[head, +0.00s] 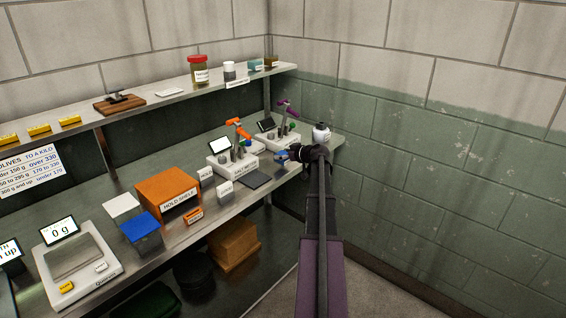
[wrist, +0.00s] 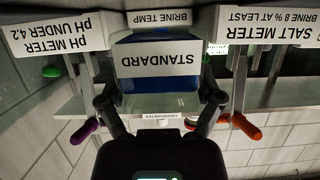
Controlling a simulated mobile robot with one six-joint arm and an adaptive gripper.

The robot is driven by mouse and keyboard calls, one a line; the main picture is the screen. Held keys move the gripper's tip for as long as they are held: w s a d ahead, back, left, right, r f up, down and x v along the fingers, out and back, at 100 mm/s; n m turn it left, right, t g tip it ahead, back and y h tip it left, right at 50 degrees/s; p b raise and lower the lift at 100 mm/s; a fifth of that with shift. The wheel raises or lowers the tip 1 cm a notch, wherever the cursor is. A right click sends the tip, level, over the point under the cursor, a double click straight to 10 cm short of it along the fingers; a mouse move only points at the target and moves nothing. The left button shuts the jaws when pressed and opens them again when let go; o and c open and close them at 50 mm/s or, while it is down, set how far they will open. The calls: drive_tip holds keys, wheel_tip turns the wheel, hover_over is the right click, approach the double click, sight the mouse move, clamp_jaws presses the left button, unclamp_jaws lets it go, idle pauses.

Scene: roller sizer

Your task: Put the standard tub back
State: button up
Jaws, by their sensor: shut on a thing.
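The standard tub (wrist: 160,85) fills the middle of the wrist view, which is upside down. It has a blue upper part, a clear-looking lower part and a white STANDARD label (wrist: 160,60). My gripper (wrist: 161,98) is shut on it, with one dark finger on each side. In the head view my gripper (head: 300,153) is over the far right end of the bench, by the meters, and a small blue bit of the tub (head: 282,156) shows to its left. Whether the tub touches the bench is hidden.
The pH meter (wrist: 65,38) and salt meter (wrist: 265,30) flank the tub in the wrist view. An orange hold shelf (head: 168,193), a blue-lidded tub (head: 141,230) and a scale (head: 78,262) stand along the bench. A dark mat (head: 256,180) lies nearer. A wall shelf (head: 150,101) runs above.

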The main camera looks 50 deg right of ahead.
drive_tip(key=shift+f+b, duration=0.65)
drive_tip(key=shift+f, duration=0.35)
drive_tip(key=shift+f, duration=0.15)
drive_tip(key=o, duration=1)
drive_tip(key=shift+s+r, duration=0.15)
drive_tip(key=shift+r, duration=0.15)
drive_tip(key=p+v, duration=0.4)
drive_tip(key=v, duration=0.7)
drive_tip(key=shift+s, duration=0.35)
drive_tip(key=shift+r, duration=0.1)
